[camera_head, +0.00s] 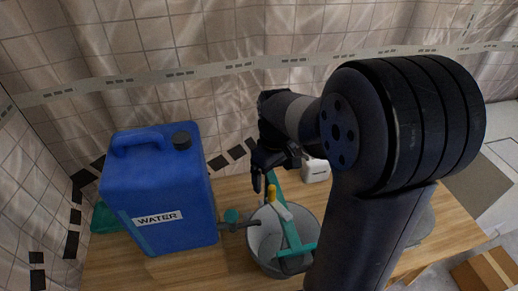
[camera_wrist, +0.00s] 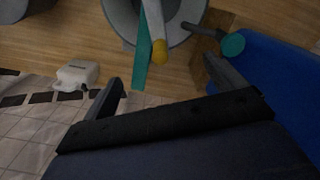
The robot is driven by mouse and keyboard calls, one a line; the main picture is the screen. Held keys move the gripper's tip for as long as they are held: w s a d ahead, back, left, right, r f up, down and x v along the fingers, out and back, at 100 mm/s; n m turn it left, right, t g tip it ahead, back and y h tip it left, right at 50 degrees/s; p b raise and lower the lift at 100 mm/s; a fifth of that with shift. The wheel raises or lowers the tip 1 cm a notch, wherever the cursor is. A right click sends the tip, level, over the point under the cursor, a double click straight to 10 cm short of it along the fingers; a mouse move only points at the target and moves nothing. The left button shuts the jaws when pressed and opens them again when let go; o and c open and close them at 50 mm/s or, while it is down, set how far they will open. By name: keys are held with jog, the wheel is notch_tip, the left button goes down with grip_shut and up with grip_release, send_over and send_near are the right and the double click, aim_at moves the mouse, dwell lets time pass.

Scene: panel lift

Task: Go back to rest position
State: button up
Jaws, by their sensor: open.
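My gripper (camera_head: 264,182) is open above the grey bucket (camera_head: 262,233), near the tiled wall. In the wrist view its two fingers (camera_wrist: 165,86) are spread wide with nothing held between them. The bucket rim also shows in the wrist view (camera_wrist: 122,22). A teal strip-like tool (camera_head: 290,232) and a yellow-tipped piece (camera_head: 271,192) stand in the bucket and rise toward the gripper. They lie beyond the fingers in the wrist view (camera_wrist: 141,60). My arm hides part of the bucket's right side.
A small white box (camera_head: 315,170) sits behind. The tiled wall (camera_head: 230,110) closes the back. A cardboard box (camera_head: 485,270) lies lower right.

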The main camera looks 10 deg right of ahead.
aim_at(275, 186)
notch_tip(275, 186, down, 9)
jog(key=b, duration=0.4)
jog(key=shift+r, duration=0.1)
jog(key=shift+w+d+r, duration=0.1)
jog(key=shift+d+r, duration=0.1)
jog(key=shift+d, duration=0.2)
jog(key=shift+w+d, duration=0.15)
jog(key=shift+d, duration=0.55)
